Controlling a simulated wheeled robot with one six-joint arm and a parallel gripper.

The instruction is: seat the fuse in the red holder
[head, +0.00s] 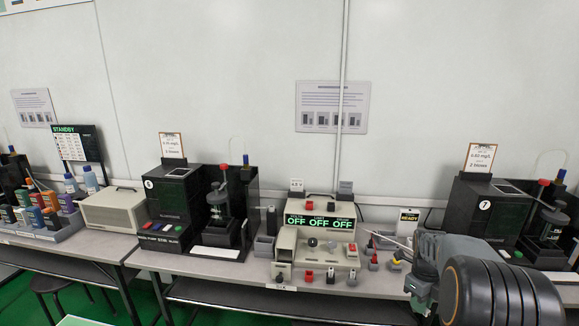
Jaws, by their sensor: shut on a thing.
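My gripper (418,284) is at the lower right, in front of the bench edge and right of the beige tester. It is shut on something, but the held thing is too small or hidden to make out. I cannot pick out the fuse anywhere. A small red block (309,276), which may be the red holder, sits on the bench at the front of the beige tester (287,240). My gripper is well to the right of it and apart from it. Another small red-topped piece (374,261) stands nearer my gripper.
A dark block (330,276) and a grey block (351,278) stand right of the red one. The tester's display (320,222) reads OFF three times. Black machines (180,205) stand left, another (490,205) right. A thin pale rod (388,240) slants beside my arm.

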